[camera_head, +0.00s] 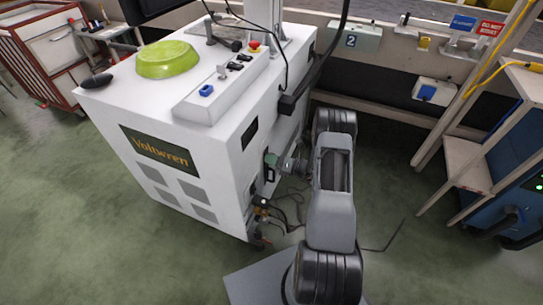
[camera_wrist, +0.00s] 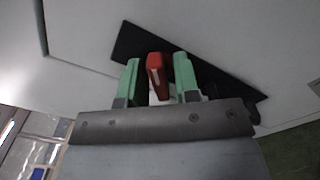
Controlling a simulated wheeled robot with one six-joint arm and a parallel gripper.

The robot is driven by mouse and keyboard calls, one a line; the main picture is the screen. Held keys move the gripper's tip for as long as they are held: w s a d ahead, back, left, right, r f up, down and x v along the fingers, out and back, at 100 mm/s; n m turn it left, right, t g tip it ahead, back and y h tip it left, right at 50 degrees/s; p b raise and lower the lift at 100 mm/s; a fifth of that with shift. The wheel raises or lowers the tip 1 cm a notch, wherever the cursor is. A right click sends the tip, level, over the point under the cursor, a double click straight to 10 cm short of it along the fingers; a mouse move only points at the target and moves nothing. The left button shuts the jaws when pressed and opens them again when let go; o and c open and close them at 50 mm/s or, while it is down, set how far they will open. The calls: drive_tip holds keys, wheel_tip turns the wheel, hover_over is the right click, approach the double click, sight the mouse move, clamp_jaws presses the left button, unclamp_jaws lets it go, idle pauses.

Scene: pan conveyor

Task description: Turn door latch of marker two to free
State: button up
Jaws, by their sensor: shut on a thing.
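The door latch (camera_wrist: 156,66) is a red handle on a black, slanted backing plate (camera_wrist: 215,68) on a pale door. My gripper (camera_wrist: 158,80) has its two green fingers on either side of the red handle, shut on it. In the head view my gripper (camera_head: 272,161) reaches the right side of the white Voltwren cabinet (camera_head: 215,160), at the end of my grey arm. The red handle cannot be made out there. A marker plate with the number 2 (camera_head: 350,41) is on the wall rail behind the cabinet.
A lime-green bowl (camera_head: 167,59) and a control box (camera_head: 222,88) are on the cabinet top. Cables (camera_head: 290,208) hang and lie low beside the cabinet. A wooden-framed shelf (camera_head: 500,135) with a blue unit stands at the right. Green floor is open at the lower left.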

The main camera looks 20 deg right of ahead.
drive_tip(key=m+p, duration=0.1)
drive_tip(key=m, duration=0.2)
drive_tip(key=shift+r+m+p, duration=0.15)
drive_tip(key=shift+m+p, duration=0.15)
drive_tip(key=shift+m, duration=0.1)
drive_tip(key=shift+m+p, duration=0.65)
drive_tip(key=shift+m, duration=1.35)
drive_tip(key=o, duration=0.6)
drive_tip(key=p+v, duration=0.2)
drive_tip(key=v, duration=1.2)
